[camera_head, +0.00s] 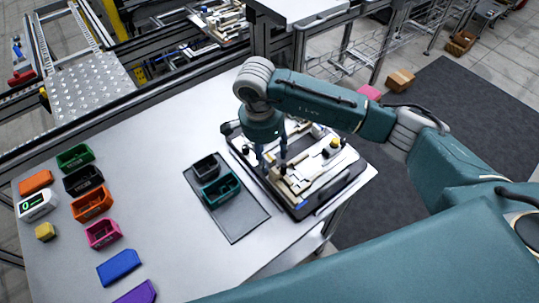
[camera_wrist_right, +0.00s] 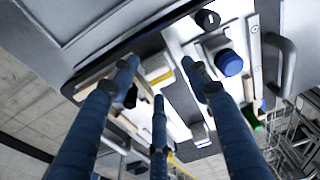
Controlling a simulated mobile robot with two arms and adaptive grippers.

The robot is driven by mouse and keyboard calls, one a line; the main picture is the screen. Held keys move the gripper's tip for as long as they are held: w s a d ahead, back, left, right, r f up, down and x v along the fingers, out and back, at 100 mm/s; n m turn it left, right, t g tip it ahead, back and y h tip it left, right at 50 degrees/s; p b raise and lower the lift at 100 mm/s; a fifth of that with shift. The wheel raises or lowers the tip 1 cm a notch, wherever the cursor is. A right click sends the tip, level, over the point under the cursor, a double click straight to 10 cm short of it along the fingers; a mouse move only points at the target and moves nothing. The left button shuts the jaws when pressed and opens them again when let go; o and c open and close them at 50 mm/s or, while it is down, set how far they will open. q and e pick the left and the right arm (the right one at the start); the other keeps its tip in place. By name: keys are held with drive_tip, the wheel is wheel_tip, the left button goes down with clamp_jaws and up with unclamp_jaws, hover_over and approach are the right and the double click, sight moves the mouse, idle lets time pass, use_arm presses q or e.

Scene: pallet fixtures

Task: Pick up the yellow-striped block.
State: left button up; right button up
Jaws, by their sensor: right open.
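In the right wrist view, a pale block with a yellow stripe (camera_wrist_right: 158,73) sits in the fixture, in line with the space between my fingertips. In the head view I cannot make it out clearly around my gripper. My right gripper (camera_head: 271,164) points down over the left part of the pallet fixture (camera_head: 303,212). Its blue fingers also show in the right wrist view (camera_wrist_right: 158,80), spread apart with nothing held between them. I cannot tell how far the fingertips are above the block. My left gripper is not in view.
A dark mat (camera_head: 238,228) with a black bin (camera_head: 206,166) and a teal bin (camera_head: 221,189) lies left of the fixture. Several coloured bins and blocks stand at the table's left. A blue round knob (camera_wrist_right: 228,62) rises from the fixture near a finger. The middle of the table (camera_head: 150,190) is clear.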

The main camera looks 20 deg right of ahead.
drive_tip(key=shift+f, duration=0.5)
drive_tip(key=c, duration=1.1)
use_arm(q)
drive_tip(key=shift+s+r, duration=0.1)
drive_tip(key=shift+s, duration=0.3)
